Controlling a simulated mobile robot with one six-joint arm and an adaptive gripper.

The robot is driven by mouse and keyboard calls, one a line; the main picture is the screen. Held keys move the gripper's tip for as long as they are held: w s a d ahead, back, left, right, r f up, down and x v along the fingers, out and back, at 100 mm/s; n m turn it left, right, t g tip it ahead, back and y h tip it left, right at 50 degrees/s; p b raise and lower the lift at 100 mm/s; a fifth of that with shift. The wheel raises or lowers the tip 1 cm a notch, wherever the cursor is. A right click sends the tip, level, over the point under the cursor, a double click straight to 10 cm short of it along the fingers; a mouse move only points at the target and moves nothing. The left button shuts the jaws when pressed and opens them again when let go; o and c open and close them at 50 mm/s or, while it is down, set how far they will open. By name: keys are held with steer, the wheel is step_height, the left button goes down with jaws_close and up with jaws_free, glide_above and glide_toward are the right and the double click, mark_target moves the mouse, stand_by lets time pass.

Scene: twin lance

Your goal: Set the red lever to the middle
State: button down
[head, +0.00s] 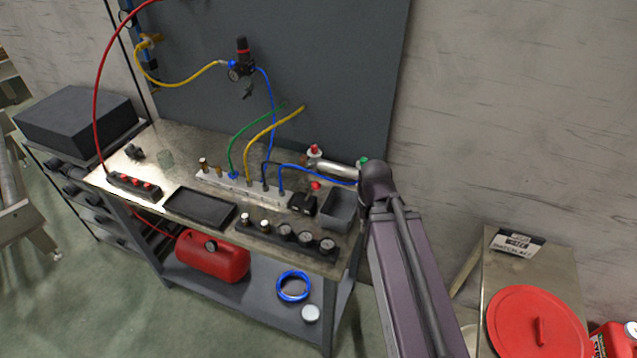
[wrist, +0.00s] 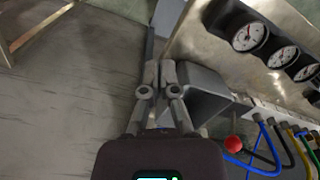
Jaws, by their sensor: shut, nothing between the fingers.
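The red ball knob of the lever (head: 315,185) shows in the head view at the back right of the bench, just behind a small black block (head: 302,203). In the wrist view the red knob (wrist: 233,144) is low right of centre, beside the blue hose. Its shaft is mostly hidden, so its exact tilt is hard to tell. My gripper (wrist: 158,70) is shut and empty in the wrist view, left of the knob and apart from it, with its tips beside the grey bin. In the head view I cannot make out the fingertips.
A grey open bin (head: 340,207) stands at the bench's right end, next to the black block. Dial gauges (head: 305,237) line the front edge. Blue, yellow and green hoses (head: 300,168) rise from a white manifold (head: 225,182) behind. A black tray (head: 200,207) lies left.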

steer(key=c, duration=1.4)
jaws_free()
steer(key=c, duration=1)
jaws_free()
steer(key=shift+o, duration=1.4)
steer(key=shift+w+r, duration=0.2)
steer(key=shift+w, duration=0.05)
steer(key=n+y+p, duration=0.2)
steer(key=y+p, duration=0.2)
steer(key=p, duration=0.5)
glide_toward(313, 190)
step_height(313, 190, up, 3)
steer(key=w+d, duration=0.1)
steer(key=w, duration=0.1)
steer(key=shift+s+d+f+g, duration=0.15)
steer(key=shift+d+g, duration=0.1)
steer(key=shift+g, duration=0.15)
steer(key=shift+f, duration=0.1)
steer(key=b+x, duration=1.2)
steer(key=x, duration=0.1)
steer(key=shift+a+f+b, duration=0.2)
steer(key=shift+f+b, duration=0.05)
steer(key=shift+b, duration=0.15)
